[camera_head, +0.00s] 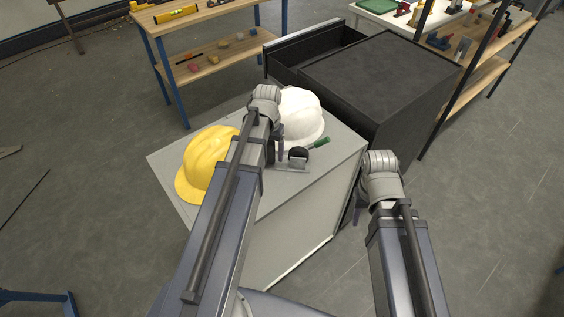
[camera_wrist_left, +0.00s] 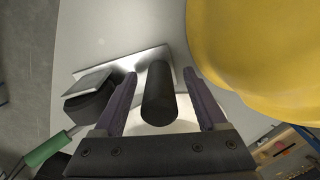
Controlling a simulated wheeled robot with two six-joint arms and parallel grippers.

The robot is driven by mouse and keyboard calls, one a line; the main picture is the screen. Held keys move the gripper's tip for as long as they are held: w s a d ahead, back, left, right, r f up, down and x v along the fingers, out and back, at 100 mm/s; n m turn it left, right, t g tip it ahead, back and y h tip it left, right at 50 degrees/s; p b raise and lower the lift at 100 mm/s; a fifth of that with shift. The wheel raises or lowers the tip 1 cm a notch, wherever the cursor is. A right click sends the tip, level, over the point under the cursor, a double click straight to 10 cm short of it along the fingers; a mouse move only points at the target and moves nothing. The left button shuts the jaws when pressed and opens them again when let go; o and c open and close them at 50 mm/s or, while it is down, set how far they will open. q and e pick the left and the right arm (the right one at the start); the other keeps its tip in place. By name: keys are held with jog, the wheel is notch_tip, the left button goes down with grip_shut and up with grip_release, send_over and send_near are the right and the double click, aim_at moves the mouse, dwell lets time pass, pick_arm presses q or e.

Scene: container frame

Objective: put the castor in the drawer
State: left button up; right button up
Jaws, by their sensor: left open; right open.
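The castor (camera_wrist_left: 158,92), a black wheel-like part by a flat metal plate, is on the grey cabinet top (camera_head: 333,155). In the head view its metal plate (camera_head: 292,165) shows just right of my left forearm. My left gripper (camera_wrist_left: 165,78) is open, one finger on each side of the black part; I cannot tell whether they touch it. My left arm hides much of this in the head view. The drawer (camera_head: 312,45) of the black cabinet stands pulled out at the back. My right gripper (camera_head: 359,210) is mostly hidden by its own wrist, right of the grey cabinet.
A yellow helmet (camera_head: 205,160) and a white helmet (camera_head: 301,115) stand close around my left gripper. A green-handled tool (camera_head: 319,143) lies beside the castor. The black cabinet (camera_head: 385,75) stands behind. A workbench (camera_head: 215,62) and shelves (camera_head: 480,85) are further back.

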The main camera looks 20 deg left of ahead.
pick_arm(q)
jog(key=shift+f+b, duration=0.35)
jog(key=shift+f, duration=0.45)
jog(key=shift+r, duration=0.1)
jog(key=shift+c, duration=0.3)
grip_shut()
dwell(0.4)
